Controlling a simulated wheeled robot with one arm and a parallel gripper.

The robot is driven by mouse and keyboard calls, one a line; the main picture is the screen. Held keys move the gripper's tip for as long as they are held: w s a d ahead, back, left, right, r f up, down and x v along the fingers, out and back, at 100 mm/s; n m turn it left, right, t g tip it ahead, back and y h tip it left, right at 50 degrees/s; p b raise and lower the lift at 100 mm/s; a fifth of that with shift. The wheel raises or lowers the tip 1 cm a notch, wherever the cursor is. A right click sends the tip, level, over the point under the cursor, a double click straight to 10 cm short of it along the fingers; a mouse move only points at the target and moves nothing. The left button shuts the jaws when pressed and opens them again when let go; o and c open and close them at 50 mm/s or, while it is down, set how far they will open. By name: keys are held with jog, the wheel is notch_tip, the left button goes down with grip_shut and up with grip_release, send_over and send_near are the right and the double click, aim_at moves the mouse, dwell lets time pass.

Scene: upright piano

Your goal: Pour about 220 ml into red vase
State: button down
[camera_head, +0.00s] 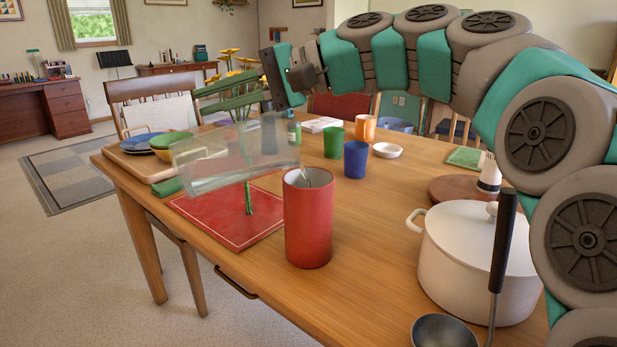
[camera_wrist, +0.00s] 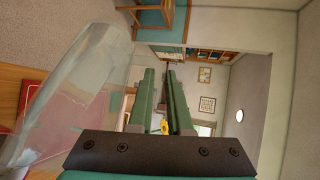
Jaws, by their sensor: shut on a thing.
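The red vase (camera_head: 308,218) stands upright near the front edge of the wooden table. A clear glass pitcher (camera_head: 212,160) is tipped far over to the right, with its mouth close above the vase's left rim. A thin pale streak at the vase opening looks like liquid; the level inside the vase is hidden. My gripper (camera_head: 222,97) is shut on the pitcher, above the table. In the wrist view the pitcher (camera_wrist: 82,85) lies left of my two green fingers (camera_wrist: 162,100); the exact grip point is unclear.
A red placemat (camera_head: 200,212) lies left of the vase. A white pot (camera_head: 475,262) and a ladle (camera_head: 445,330) are at right. Blue (camera_head: 356,160), green (camera_head: 334,142) and orange (camera_head: 365,128) cups stand behind. Stacked dishes (camera_head: 172,143) sit at the far left.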

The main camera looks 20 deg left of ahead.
aim_at(192, 137)
jog(key=shift+w+d+r, duration=0.2)
jog(key=shift+d, duration=0.1)
dwell(0.4)
jog(key=shift+a, duration=0.1)
jog(key=shift+t+h, duration=0.5)
jog(key=shift+h, duration=0.3)
jog(key=s+a+f, duration=0.2)
jog(key=shift+a+f, duration=0.3)
jog(key=shift+s+a+f+n+t+h, duration=0.15)
jog(key=shift+s+a+f+n+h, duration=0.1)
jog(key=shift+f+h, duration=0.25)
jog(key=shift+s+a+f+n+t+h, duration=0.15)
jog(key=shift+a+f+n+h, duration=0.15)
jog(key=shift+f, duration=0.25)
jog(key=s+a+f+n+t+h, duration=0.1)
jog(key=a+f+t+h, duration=0.1)
jog(key=f, duration=0.6)
jog(key=s+a+f+n+t+h, duration=0.1)
jog(key=s+a+f+t+h, duration=0.1)
jog(key=f+h, duration=0.5)
jog(key=shift+s+a+f+t, duration=0.25)
jog(key=shift+a+f+t, duration=0.3)
jog(key=shift+t, duration=0.45)
